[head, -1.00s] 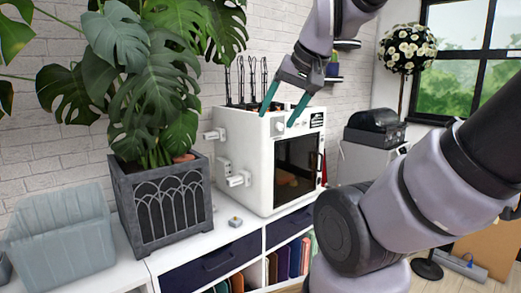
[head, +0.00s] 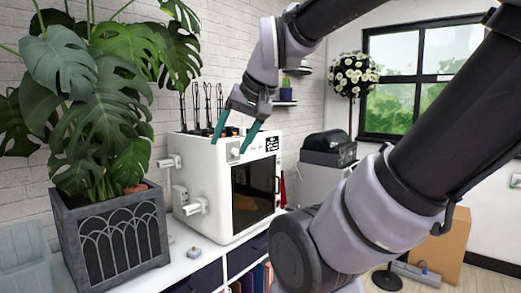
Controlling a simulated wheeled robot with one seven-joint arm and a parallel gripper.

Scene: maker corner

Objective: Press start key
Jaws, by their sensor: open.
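A white box-shaped machine (head: 205,185) with a dark glass door (head: 253,192) stands on the white counter. Its front strip above the door carries a small knob (head: 235,152), some small marks and a black label (head: 272,143). I cannot tell which part is the start key.
A large leafy plant in a dark grey planter (head: 115,240) stands left of the machine. White fittings (head: 194,207) stick out of the machine's left side, and dark upright rods (head: 208,108) rise behind its top. A translucent bin (head: 25,260) is at far left.

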